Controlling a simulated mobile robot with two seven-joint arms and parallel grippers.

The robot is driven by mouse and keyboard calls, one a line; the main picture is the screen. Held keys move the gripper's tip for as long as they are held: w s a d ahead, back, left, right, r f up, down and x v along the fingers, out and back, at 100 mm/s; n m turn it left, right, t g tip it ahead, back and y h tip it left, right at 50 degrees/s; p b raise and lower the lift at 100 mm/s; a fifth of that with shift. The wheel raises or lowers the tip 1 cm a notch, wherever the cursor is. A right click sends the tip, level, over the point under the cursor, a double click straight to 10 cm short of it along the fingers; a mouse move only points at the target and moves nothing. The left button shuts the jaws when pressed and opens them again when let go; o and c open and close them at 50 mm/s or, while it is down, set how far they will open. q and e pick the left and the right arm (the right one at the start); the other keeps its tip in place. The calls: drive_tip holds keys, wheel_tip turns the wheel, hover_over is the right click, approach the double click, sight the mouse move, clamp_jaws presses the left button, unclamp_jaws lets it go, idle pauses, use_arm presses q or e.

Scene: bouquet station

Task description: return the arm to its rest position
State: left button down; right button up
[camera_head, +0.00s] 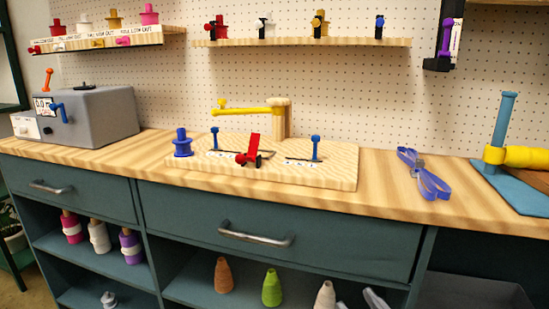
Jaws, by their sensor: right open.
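My right gripper (357,299) shows only at the bottom edge, right of centre, as pale grey fingertips. It is open, with nothing seen between the fingers, and it is low in front of the cabinet, below the worktop. The rest of my right arm is out of the picture. My left gripper is not in view. On the wooden board (335,172), a yellow bar (244,110) reaches left from the top of a wooden post (281,118). No gripper touches it.
The wooden worktop (385,195) holds a grey box machine (92,115), a blue spool (182,143), a purple ribbon bow (425,176) and a blue stand with a yellow roll (525,157). A drawer handle (256,235) projects above the shelf with cones (271,287).

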drive_tip(key=s+f+m+g+h, duration=0.2)
drive_tip(key=s+f+g, duration=0.15)
drive_tip(key=f, duration=0.45)
drive_tip(key=s+f+m+g+h, duration=0.1)
drive_tip(key=s+f+g, duration=0.3)
drive_tip(key=f, duration=0.5)
use_arm(q)
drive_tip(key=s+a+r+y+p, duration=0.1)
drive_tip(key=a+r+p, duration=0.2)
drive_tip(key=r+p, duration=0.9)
drive_tip(key=p, duration=0.5)
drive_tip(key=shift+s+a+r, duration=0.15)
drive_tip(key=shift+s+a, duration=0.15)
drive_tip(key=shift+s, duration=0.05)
use_arm(e)
drive_tip(key=s+d+r+h, duration=0.1)
drive_tip(key=s+r, duration=0.1)
drive_tip(key=r, duration=0.3)
drive_tip(key=s+d+r, duration=0.2)
drive_tip(key=r, duration=0.4)
drive_tip(key=shift+d+m+t+h, duration=0.3)
drive_tip(key=shift+t+h, duration=0.05)
drive_tip(key=shift+h, duration=0.05)
drive_tip(key=shift+s, duration=0.1)
